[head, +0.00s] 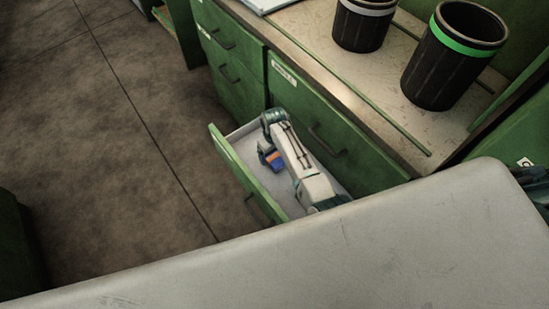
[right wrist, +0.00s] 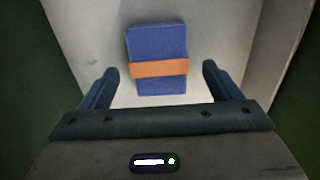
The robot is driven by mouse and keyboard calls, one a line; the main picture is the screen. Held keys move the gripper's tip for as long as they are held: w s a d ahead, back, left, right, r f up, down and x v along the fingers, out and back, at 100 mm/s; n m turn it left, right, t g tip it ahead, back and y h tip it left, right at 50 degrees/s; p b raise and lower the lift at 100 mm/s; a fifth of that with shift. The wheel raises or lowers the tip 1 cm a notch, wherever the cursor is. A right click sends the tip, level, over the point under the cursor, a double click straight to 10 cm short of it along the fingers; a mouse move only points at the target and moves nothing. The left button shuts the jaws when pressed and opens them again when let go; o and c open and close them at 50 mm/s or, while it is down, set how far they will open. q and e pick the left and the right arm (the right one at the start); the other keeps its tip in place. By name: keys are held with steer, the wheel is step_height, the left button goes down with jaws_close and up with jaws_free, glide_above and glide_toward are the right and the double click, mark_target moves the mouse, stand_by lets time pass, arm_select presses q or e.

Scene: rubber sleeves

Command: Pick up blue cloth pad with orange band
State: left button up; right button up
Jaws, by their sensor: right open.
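The blue cloth pad with an orange band (right wrist: 157,50) lies on the pale floor of the open green drawer (head: 240,168). In the right wrist view it stands roughly upright in the picture, with its band across the lower half. My right gripper (right wrist: 159,84) is open, with one finger to each side of the pad's lower end and a gap on both sides. In the head view the pad (head: 276,162) shows small and partly covered by my right gripper (head: 268,152), which reaches down into the drawer. My left gripper is not in view.
Drawer walls rise close on both sides. Closed green drawers (head: 236,84) stand beside it. Above, a worktop (head: 395,75) carries two black bins, one with a grey band (head: 362,24) and one with a green band (head: 450,62). The floor (head: 120,150) at left is clear.

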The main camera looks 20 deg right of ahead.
mark_target(275, 156)
step_height(275, 156, down, 3)
steer(key=shift+r, duration=0.2)
steer(key=shift+f, duration=0.4)
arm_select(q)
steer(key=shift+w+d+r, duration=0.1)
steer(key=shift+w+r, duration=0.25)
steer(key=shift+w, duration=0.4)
arm_select(e)
steer(key=c, duration=0.3)
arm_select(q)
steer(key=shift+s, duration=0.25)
arm_select(e)
steer(key=c, duration=0.8)
steer(key=shift+r, duration=0.15)
